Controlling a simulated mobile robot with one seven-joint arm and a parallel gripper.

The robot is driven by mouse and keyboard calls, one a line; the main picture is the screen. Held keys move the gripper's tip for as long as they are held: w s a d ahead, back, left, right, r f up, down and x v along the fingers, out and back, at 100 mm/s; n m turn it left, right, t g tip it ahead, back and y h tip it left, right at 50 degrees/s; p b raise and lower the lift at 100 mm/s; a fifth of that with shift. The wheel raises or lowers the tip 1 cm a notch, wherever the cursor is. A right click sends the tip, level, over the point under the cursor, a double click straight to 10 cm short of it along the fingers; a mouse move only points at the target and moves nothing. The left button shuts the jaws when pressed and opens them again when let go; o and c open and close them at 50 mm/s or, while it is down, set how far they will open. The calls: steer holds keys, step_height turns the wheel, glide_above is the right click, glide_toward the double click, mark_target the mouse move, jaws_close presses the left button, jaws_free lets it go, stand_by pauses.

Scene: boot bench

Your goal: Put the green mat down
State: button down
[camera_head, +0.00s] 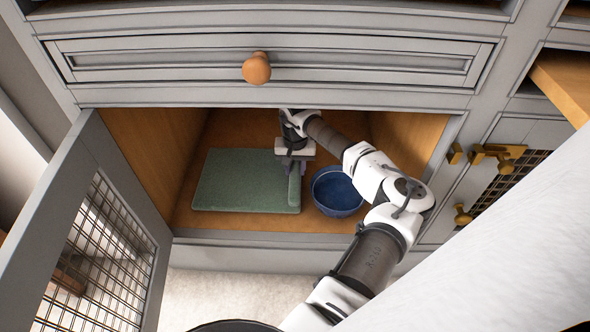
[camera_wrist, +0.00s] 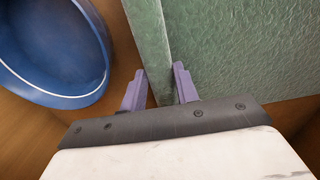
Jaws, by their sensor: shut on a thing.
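The green mat (camera_head: 240,182) lies flat, or nearly so, inside the open lower compartment, left of the blue bowl. It has a raised lip along its right edge. My gripper (camera_head: 293,170) is at that right edge, pointing down. In the wrist view, the two purple fingers (camera_wrist: 160,88) stand on either side of the lip of the mat (camera_wrist: 225,50), shut on it. I cannot tell whether the mat rests fully on the compartment floor.
A blue bowl (camera_head: 337,192) stands just right of the mat, also seen in the wrist view (camera_wrist: 50,50). An open mesh door (camera_head: 105,235) is at the left. A drawer with a wooden knob (camera_head: 256,68) is above the opening. Bare wooden floor (camera_head: 240,222) shows in front of the mat.

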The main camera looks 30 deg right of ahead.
steer(key=c, duration=1.1)
jaws_free()
steer(key=shift+o, duration=0.2)
steer(key=shift+r, duration=0.15)
step_height(320, 180, up, 7)
steer(key=p, duration=0.3)
steer(key=shift+r, duration=0.2)
